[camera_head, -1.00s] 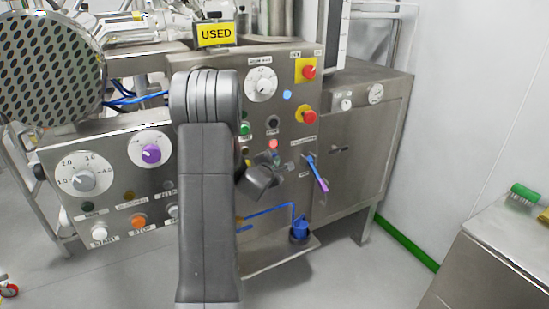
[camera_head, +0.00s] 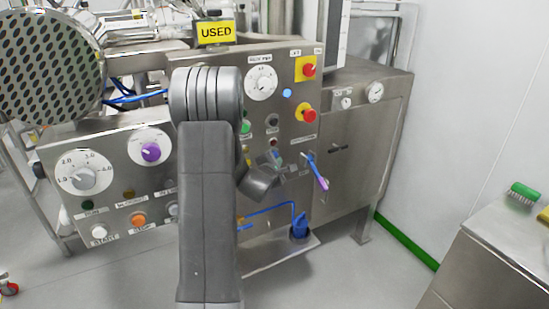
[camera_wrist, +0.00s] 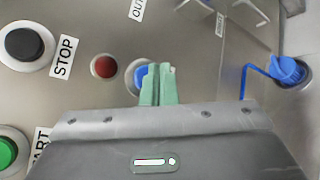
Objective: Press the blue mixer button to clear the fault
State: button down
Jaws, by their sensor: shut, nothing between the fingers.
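The blue button (camera_wrist: 140,76) sits on the steel panel in the wrist view, in a pale round bezel. The fingertips cover its right part. My gripper (camera_wrist: 158,84) is shut and empty, its green fingers side by side in front of the button. I cannot tell whether they touch it. In the head view my gripper (camera_head: 276,156) is small and partly hidden by my wrist, close to the mixer panel.
In the wrist view a red lamp (camera_wrist: 104,67) is left of the blue button, with a black STOP button (camera_wrist: 24,44) and green START button (camera_wrist: 6,153) farther left. Red emergency stops (camera_head: 309,69) and a blue-purple handle (camera_head: 316,170) are on the panel's right side.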

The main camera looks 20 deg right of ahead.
jog(key=s+b, duration=0.2)
jog(key=s, duration=0.3)
jog(key=shift+d, duration=0.2)
dwell(0.3)
dwell(0.6)
jog(key=shift+w+f+b, duration=0.2)
jog(key=shift+w+b, duration=0.95)
